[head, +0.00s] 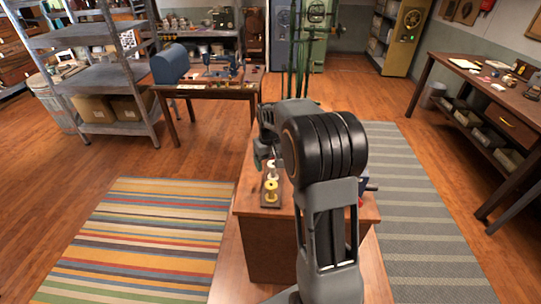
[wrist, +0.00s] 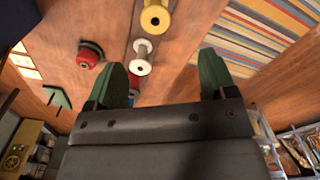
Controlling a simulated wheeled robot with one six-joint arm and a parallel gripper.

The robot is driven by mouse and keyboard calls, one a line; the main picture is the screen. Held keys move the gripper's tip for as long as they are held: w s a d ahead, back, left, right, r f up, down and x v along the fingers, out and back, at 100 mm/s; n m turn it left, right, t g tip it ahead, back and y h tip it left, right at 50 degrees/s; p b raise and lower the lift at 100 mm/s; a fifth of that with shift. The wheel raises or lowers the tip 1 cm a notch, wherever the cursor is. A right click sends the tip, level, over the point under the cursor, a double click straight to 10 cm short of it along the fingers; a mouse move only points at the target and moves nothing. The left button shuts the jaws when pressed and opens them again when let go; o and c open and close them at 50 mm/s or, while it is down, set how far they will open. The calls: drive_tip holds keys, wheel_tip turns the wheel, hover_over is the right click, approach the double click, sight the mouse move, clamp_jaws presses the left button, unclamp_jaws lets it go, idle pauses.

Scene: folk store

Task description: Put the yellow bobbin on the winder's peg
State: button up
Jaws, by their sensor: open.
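The yellow bobbin (head: 271,192) stands at the near end of a dark strip on the wooden cabinet top; it also shows at the top edge of the wrist view (wrist: 155,18). A white bobbin (wrist: 141,57) is beside it on the same strip. My gripper (wrist: 163,80) is open and empty. Its two green fingers are spread, with the white bobbin beyond the gap between them and the yellow one further out. In the head view, my arm hides much of the cabinet top. A blue part (head: 366,181) shows right of my arm; I cannot tell whether it is the winder. No peg shows clearly.
A red round piece (wrist: 90,54) lies left of the fingers in the wrist view.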

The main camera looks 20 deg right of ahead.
sight(271, 182)
drive_tip(key=f+b, duration=0.2)
drive_tip(key=f, duration=0.2)
drive_tip(key=w+f+b, duration=0.1)
drive_tip(key=f+b, duration=0.2)
drive_tip(key=f, duration=0.1)
drive_tip(key=d+f+b, duration=0.1)
drive_tip(key=f+b, duration=0.1)
drive_tip(key=f, duration=0.2)
drive_tip(key=shift+w+b, duration=0.2)
drive_tip(key=shift+b, duration=0.1)
drive_tip(key=c, duration=0.6)
idle(0.3)
wheel_tip(271, 182, up, 7)
drive_tip(key=p, duration=0.3)
idle(0.4)
